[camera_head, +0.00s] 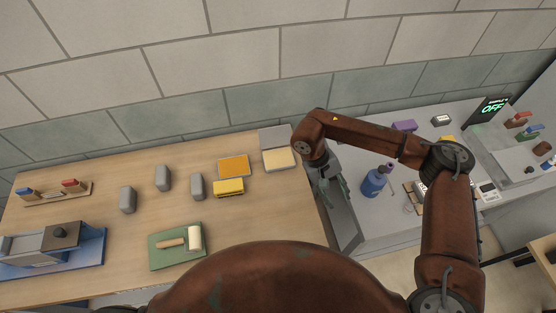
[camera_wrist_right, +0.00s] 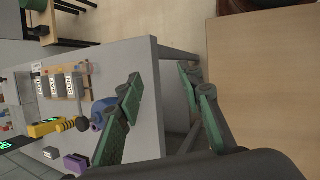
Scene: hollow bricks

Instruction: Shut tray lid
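A shallow tray (camera_head: 279,161) with a pale cream inside sits near the back right of the wooden table (camera_head: 110,190). A grey panel (camera_head: 274,137), which looks like its lid, stands raised at its back edge. My right gripper (camera_head: 338,192) hangs over the gap between the wooden table and the grey table, to the right of the tray and apart from it. The right wrist view shows its green-padded fingers (camera_wrist_right: 165,98) spread with nothing between them. The tray is not visible there. My left gripper is not in view.
An orange tray (camera_head: 234,167) and a yellow block (camera_head: 228,187) sit left of the cream tray. Several grey blocks (camera_head: 163,178) stand farther left. A green board (camera_head: 172,257) with a roller lies in front. A blue bottle (camera_head: 374,183) stands on the grey table (camera_head: 350,149).

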